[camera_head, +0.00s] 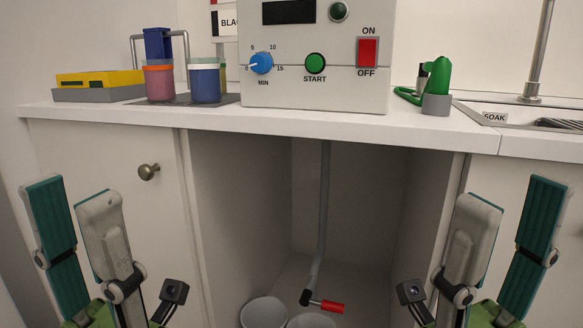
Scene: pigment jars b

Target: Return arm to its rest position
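My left gripper (71,194) is at the lower left, in front of the cabinet door. Its two fingers point up with a gap between them and nothing in the gap. My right gripper (513,195) is at the lower right in a mirrored pose, fingers up and apart, also empty. Both grippers are below the counter (300,122) and touch nothing that I can see. Most of both arms is out of view.
On the counter stand a blue jar (205,84), an orange-red jar (158,85), a yellow-topped block (98,80), a white machine (330,93) and a green-handled tool (437,77). A sink (565,124) is at right. Below, an open cabinet holds a red-handled valve (328,306) and white containers (263,312).

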